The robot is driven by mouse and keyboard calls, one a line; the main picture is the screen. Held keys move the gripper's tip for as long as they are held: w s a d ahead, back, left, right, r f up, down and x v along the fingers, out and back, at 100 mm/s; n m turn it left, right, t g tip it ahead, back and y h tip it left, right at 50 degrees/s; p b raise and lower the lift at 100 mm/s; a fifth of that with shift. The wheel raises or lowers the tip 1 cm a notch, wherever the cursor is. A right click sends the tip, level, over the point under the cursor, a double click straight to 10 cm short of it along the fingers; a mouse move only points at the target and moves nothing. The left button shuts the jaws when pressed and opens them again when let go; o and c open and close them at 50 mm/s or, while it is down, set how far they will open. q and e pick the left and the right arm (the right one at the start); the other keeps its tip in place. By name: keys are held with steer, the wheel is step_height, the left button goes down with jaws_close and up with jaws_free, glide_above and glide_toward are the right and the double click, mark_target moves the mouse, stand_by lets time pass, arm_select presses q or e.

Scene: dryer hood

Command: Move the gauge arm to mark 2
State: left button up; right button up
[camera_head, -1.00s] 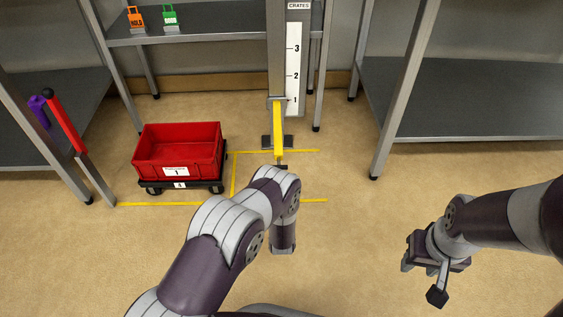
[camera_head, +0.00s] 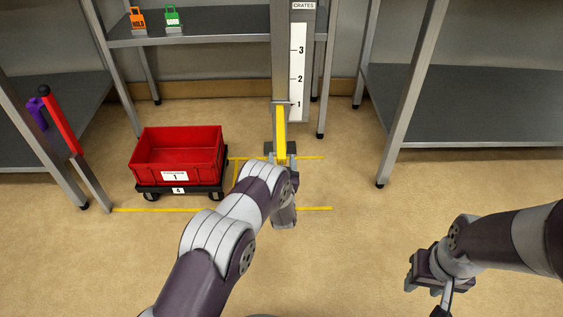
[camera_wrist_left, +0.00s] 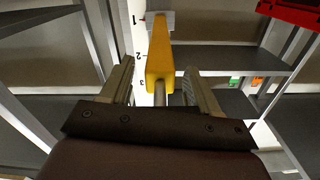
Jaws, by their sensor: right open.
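The yellow gauge arm (camera_head: 281,135) sticks out from the grey post (camera_head: 280,50) near mark 1 of the white scale (camera_head: 298,75), which reads 1 to 3 upward. In the left wrist view the scale appears inverted, and the gauge arm (camera_wrist_left: 160,55) lies between the fingers of my left gripper (camera_wrist_left: 159,70). Those fingers are open, one on each side of the bar, with gaps visible. In the head view my own arm hides most of that gripper. My right gripper (camera_head: 428,284) is open and empty over the floor at lower right.
A red crate (camera_head: 178,155) on a low wheeled dolly stands left of the post. Yellow floor lines (camera_head: 160,210) run near it. Grey shelves stand left, behind and right (camera_head: 470,100). Floor right of the post is clear.

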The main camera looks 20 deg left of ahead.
arm_select(q)
step_height(320, 180, up, 11)
steer(key=p, duration=0.9)
steer(key=shift+r+p, duration=0.2)
steer(key=shift+p, duration=0.1)
steer(key=o, duration=1.5)
steer(key=p+v, duration=0.6)
steer(key=v, duration=0.6)
steer(key=shift+s, duration=0.4)
